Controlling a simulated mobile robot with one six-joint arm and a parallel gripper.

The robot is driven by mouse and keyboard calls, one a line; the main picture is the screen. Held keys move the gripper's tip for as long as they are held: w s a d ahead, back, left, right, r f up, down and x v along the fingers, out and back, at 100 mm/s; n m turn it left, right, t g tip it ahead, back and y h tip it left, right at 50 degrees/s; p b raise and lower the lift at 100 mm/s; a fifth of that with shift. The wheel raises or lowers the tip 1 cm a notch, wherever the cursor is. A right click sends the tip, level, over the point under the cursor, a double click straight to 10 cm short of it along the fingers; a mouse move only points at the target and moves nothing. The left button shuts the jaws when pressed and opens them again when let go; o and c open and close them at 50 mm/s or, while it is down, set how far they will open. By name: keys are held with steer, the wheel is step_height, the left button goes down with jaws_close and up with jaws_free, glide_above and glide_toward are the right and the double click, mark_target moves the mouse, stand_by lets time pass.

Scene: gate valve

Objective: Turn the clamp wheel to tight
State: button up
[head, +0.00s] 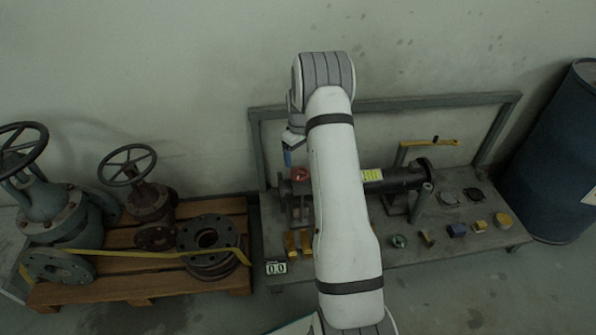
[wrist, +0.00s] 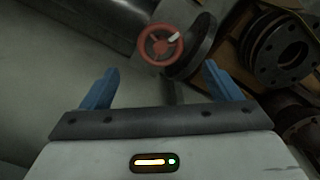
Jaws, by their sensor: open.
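The clamp wheel is a small red handwheel with a pale mark on its rim, seen in the wrist view (wrist: 161,45) beyond my fingertips. In the head view the red wheel (head: 300,174) shows at the left end of the dark pipe, partly hidden by my arm. My gripper (wrist: 161,70) is open, with its two blue fingers spread wide and nothing between them. The wheel lies ahead of the gap, apart from both fingers. In the head view my gripper (head: 287,158) is mostly hidden behind my arm, above and slightly left of the wheel.
The dark pipe (head: 400,177) runs along a grey bench (head: 380,265) with a raised back frame. Small blocks and discs lie on the bench's right. A wooden pallet (head: 120,290) with valves and flanges stands left. A blue drum (head: 555,160) stands right.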

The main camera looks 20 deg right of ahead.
mark_target(299, 172)
step_height(299, 172, down, 7)
steer(key=b, duration=0.2)
steer(key=shift+b, duration=0.35)
steer(key=c, duration=1)
steer(key=shift+o, duration=0.2)
